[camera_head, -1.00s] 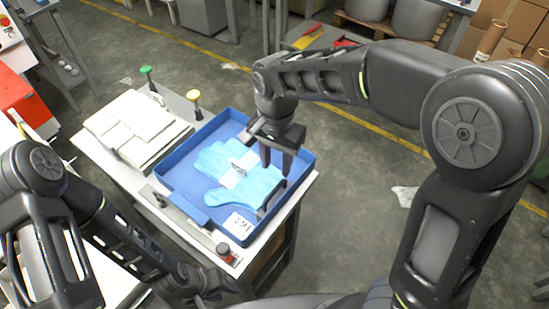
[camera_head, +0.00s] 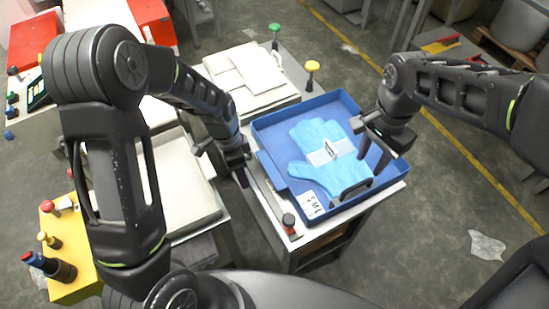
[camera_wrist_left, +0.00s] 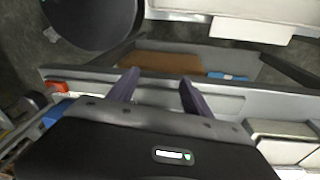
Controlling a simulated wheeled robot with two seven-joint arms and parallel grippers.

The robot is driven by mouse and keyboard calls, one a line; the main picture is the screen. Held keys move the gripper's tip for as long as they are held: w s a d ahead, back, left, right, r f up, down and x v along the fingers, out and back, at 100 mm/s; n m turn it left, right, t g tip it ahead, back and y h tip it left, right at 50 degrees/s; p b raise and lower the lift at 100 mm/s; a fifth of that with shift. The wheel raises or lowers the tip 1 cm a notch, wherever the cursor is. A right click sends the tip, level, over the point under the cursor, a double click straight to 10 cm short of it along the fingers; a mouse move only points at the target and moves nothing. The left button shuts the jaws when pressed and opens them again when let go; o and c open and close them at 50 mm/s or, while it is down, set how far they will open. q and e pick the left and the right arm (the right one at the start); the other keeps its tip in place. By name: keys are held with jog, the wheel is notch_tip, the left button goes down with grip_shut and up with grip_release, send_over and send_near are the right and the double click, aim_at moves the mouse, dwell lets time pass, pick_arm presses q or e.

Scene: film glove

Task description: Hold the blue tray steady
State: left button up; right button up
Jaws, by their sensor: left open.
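The blue tray (camera_head: 276,140) sits on a small work table in the head view. Light-blue gloves (camera_head: 330,177) with a pale band (camera_head: 322,157) across them lie in it. My right gripper (camera_head: 374,157) is over the tray's right part, fingers pointing down and apart, with nothing seen between them. My left gripper (camera_head: 242,174) is beside the tray's left side, apart from the tray as far as I can tell. In the left wrist view its two fingers (camera_wrist_left: 157,90) are spread with nothing between them.
A pile of white sheets (camera_head: 247,72) lies behind the tray, near a green knob (camera_head: 275,30) and a yellow knob (camera_head: 312,68). A red-and-black knob (camera_head: 289,221) stands at the table's front. A yellow block (camera_head: 70,245) with coloured handles is at left.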

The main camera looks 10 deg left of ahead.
aim_at(274, 175)
pick_arm(q)
jog(key=w+r+m, duration=0.2)
jog(key=r, duration=0.1)
jog(key=w+r, duration=0.1)
jog(key=shift+a+r+m+y, duration=0.3)
jog(key=shift+a+r+m, duration=0.1)
jog(key=s+d+r+m, duration=0.1)
jog(key=d+m, duration=0.2)
jog(key=m, duration=0.1)
jog(key=s+d+r+m, duration=0.1)
jog(key=d+m, duration=0.2)
jog(key=m, duration=0.1)
jog(key=s+d+r+m+y, duration=0.1)
jog(key=d+r+m, duration=0.1)
jog(key=d+m, duration=0.2)
jog(key=shift+m, duration=0.4)
jog(key=shift+s+d+r+m, duration=0.2)
jog(key=shift+d+m, duration=0.1)
jog(key=shift+m, duration=0.1)
jog(key=shift+f, duration=0.15)
notch_tip(274, 175, down, 8)
jog(key=shift+r, duration=0.2)
jog(key=shift+c, duration=0.4)
grip_shut()
